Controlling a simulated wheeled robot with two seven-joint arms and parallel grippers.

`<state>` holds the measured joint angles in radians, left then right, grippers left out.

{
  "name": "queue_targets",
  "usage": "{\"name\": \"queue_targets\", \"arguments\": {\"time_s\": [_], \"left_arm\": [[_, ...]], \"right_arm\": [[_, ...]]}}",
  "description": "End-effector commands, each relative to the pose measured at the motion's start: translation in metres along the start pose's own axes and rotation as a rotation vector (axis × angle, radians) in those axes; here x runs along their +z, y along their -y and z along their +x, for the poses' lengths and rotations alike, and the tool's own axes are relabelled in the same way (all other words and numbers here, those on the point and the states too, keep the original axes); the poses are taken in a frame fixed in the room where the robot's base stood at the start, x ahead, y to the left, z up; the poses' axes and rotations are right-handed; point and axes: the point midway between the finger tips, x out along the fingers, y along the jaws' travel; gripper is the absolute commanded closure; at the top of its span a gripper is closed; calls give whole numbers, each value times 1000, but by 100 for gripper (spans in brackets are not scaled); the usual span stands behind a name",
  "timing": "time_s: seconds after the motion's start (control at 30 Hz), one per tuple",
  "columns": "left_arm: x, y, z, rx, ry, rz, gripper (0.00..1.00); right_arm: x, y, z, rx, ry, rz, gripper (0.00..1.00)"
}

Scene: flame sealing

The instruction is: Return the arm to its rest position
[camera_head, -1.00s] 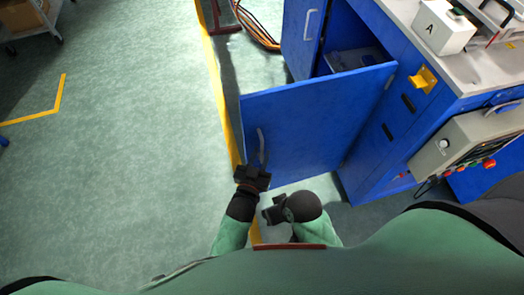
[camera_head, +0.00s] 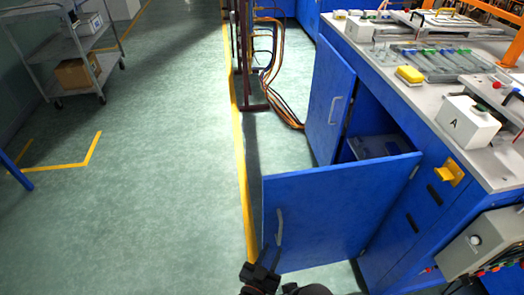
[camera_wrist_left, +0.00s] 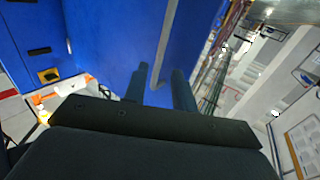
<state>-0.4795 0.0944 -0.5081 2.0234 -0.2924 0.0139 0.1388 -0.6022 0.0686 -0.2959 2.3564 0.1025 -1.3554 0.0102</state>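My left gripper (camera_head: 259,275) is at the bottom of the head view, close beside the handle (camera_head: 279,228) of the opened blue cabinet door (camera_head: 335,215). In the left wrist view its two fingers (camera_wrist_left: 160,88) stand apart, and the grey handle (camera_wrist_left: 166,45) shows between or just beyond them; I cannot tell whether they touch it. Part of my other arm shows dark at the bottom edge of the head view, and its fingers cannot be made out.
A second blue door (camera_head: 328,100) also stands open, with the cabinet's inside showing between the doors. The worktop (camera_head: 405,85) on the right carries a white box marked A (camera_head: 467,122). A grey cart (camera_head: 75,55) stands far left. The green floor (camera_head: 150,215) on the left is clear.

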Motion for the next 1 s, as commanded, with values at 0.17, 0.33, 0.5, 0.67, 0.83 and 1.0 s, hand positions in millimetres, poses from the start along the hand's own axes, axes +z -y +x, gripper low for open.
{"name": "queue_targets", "arguments": {"time_s": [0.17,0.33,0.5,0.67,0.83,1.0], "left_arm": [[0,3,0,-7,16,-2,73],[1,25,-6,-58,141,-19,73],[8,58,-26,-128,362,-59,73],[11,82,-55,-173,573,-102,73],[9,98,-96,-197,795,-155,73],[0,106,-143,-198,1016,-213,73]], "right_arm": [[4,0,-1,1,8,3,64],[4,-3,-8,12,22,5,64],[3,-9,-23,31,49,8,64],[-1,-15,-39,49,69,12,64],[-1,-24,-52,75,97,21,64],[-2,-28,-68,91,121,28,64]]}}
